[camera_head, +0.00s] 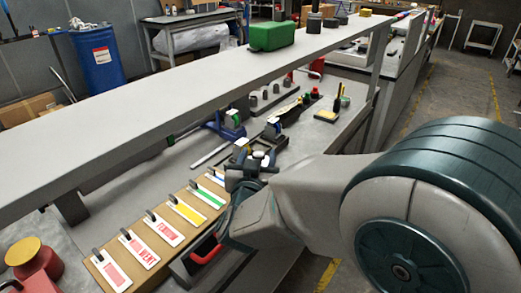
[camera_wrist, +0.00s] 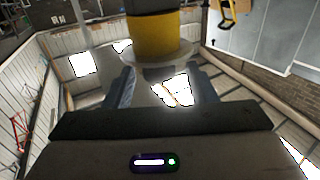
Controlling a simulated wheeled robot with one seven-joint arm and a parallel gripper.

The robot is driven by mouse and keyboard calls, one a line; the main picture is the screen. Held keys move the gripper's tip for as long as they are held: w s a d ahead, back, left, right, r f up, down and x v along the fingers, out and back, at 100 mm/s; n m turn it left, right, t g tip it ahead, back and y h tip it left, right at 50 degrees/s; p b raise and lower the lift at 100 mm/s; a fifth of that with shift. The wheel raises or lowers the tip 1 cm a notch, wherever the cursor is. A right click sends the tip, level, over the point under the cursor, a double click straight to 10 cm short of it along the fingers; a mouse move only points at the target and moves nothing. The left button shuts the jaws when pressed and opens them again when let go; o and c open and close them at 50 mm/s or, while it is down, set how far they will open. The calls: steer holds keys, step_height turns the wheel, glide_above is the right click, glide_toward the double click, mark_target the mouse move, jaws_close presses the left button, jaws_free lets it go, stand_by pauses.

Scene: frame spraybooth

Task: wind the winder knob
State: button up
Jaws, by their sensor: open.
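In the wrist view a round piece with a dark body, a yellow band (camera_wrist: 153,36) and a pale flange hangs in the upper middle. I cannot tell for certain that it is the winder knob. My gripper (camera_wrist: 165,88) is open, its two dark fingers apart below the flange. They seem to point toward the piece, and no contact can be made out. My arm hides part of the bench there.
A long grey shelf (camera_head: 150,98) runs above the bench, with a green case (camera_head: 271,36) on it. A board with coloured label cards (camera_head: 138,247) and a red handle (camera_head: 207,255) lie near my gripper. A red-and-yellow item (camera_head: 30,258) stands at lower left.

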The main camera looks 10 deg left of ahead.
steer(key=shift+w+a, duration=0.1)
steer(key=shift+w, duration=0.7)
steer(key=c, duration=0.9)
steer(key=shift+f+n+y+b, duration=0.2)
steer(key=shift+n+y+b, duration=0.3)
steer(key=shift+b, duration=0.65)
steer(key=shift+c, duration=0.2)
steer(key=shift+r+y+b, duration=0.1)
steer(key=shift+y+b, duration=0.35)
steer(key=shift+y, duration=0.15)
steer(key=shift+n, duration=0.3)
steer(key=shift+r, duration=0.1)
steer(key=o, duration=0.9)
steer(key=shift+o, duration=0.2)
